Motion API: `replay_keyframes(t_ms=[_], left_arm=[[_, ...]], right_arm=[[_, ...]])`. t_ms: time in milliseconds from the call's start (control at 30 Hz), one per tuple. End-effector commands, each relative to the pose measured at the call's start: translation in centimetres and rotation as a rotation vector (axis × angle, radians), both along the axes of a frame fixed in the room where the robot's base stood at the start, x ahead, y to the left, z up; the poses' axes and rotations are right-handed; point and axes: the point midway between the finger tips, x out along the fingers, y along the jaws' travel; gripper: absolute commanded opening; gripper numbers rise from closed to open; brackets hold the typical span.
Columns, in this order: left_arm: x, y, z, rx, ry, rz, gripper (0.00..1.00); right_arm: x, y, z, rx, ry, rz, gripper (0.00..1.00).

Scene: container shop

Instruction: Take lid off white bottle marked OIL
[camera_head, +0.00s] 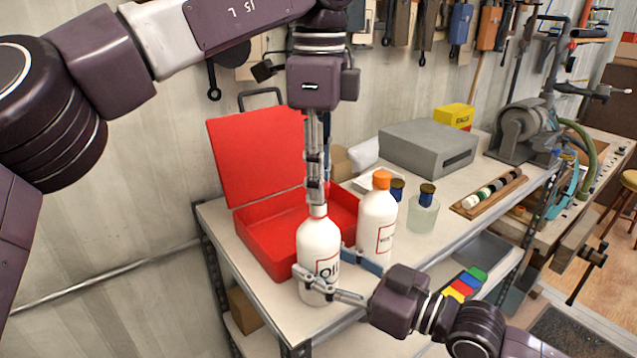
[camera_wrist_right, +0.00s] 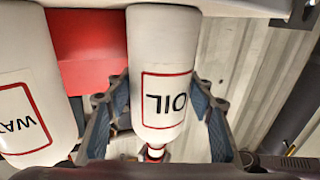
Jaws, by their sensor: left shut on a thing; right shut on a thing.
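The white bottle marked OIL (camera_head: 318,240) stands upright at the front of the shelf top, its red-framed label facing the front right. My left gripper (camera_head: 316,196) points straight down from above and is shut on the bottle's lid, which its fingers mostly hide. My right gripper (camera_head: 322,264) comes from the lower right and is shut around the bottle's body, one finger on each side. In the right wrist view the OIL bottle (camera_wrist_right: 163,60) appears upside down between the blue-padded fingers, with a bit of red at its neck (camera_wrist_right: 155,153).
A white bottle with an orange cap (camera_head: 376,220) stands close behind and right of the OIL bottle. An open red box (camera_head: 265,255) is just behind left. A glass jar (camera_head: 423,214), a grey case (camera_head: 425,148) and a wooden tray (camera_head: 490,195) stand farther right.

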Motion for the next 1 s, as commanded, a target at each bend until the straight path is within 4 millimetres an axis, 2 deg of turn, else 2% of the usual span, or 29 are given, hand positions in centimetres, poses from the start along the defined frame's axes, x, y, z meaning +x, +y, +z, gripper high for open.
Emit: replay_keyframes(t_ms=[333, 633, 933, 967, 1000], left_arm=[[-0.1, -0.1, 0.2, 0.0, 0.001, -0.002, 0.0], [0.0, -0.1, 3.6, -0.001, 0.0, 0.0, 0.0], [-0.1, 0.0, 4.1, 0.0, 0.002, -0.002, 0.0], [-0.1, 0.0, 4.1, 0.0, 0.002, -0.002, 0.0], [-0.1, 0.0, 4.1, 0.0, 0.002, -0.002, 0.0]], right_arm=[[0.0, 0.0, 0.1, 0.002, -0.001, -0.001, 0.0], [0.0, 0.0, 0.1, 0.002, -0.001, -0.001, 0.0], [0.0, 0.0, 0.1, 0.002, -0.002, -0.001, 0.0], [0.0, 0.0, 0.1, 0.002, -0.002, -0.001, 0.52], [0.0, 0.0, 0.1, 0.002, -0.002, -0.001, 0.56]])
